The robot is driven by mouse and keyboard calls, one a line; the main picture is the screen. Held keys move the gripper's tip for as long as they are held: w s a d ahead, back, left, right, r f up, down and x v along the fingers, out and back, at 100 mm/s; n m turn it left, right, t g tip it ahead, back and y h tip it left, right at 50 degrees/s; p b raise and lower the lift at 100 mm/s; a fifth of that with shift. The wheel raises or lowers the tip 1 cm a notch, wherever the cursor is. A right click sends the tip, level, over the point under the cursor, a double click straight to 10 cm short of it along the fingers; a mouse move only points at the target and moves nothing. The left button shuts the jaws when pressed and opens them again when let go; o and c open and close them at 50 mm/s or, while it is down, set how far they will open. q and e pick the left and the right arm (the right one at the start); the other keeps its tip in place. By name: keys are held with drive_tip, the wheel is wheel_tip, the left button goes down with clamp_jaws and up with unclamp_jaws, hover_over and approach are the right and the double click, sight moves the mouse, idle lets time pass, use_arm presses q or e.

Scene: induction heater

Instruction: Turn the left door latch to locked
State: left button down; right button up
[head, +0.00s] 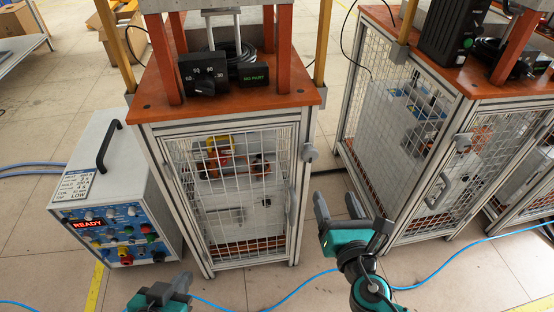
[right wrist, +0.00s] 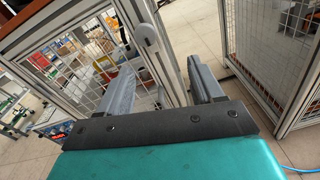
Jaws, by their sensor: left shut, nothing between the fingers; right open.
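The left cabinet's mesh door (head: 240,200) is closed in its frame. Its latch, a small rounded grey piece (head: 310,153), sits on the right-hand post near the top in the head view. It also shows in the right wrist view as a pale rounded latch (right wrist: 146,34) beyond the fingers. My right gripper (head: 339,207) is open and empty, below and to the right of the latch, apart from it. The right wrist view shows its two spread fingers (right wrist: 163,82). My left gripper (head: 181,283) is shut and empty at the bottom, left of the cabinet.
A white control box (head: 110,180) with a READY display stands left of the cabinet. A second mesh cabinet (head: 400,130) with its own grey latch (head: 462,142) stands at the right. A blue hose (head: 300,282) crosses the floor. Floor between the cabinets is mostly clear.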

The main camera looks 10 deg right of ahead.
sight(311, 158)
drive_tip(key=w+a+n, duration=0.1)
drive_tip(key=w, duration=0.8)
drive_tip(key=w+a+n, duration=0.1)
drive_tip(key=w, duration=0.4)
drive_tip(key=shift+w+a+r+n+t+y+b, duration=0.1)
drive_tip(key=shift+a+r+n+t+y+b, duration=0.1)
drive_tip(key=shift+a+n+t+y+b, duration=0.15)
drive_tip(key=shift+c, duration=0.3)
drive_tip(key=c, duration=0.9)
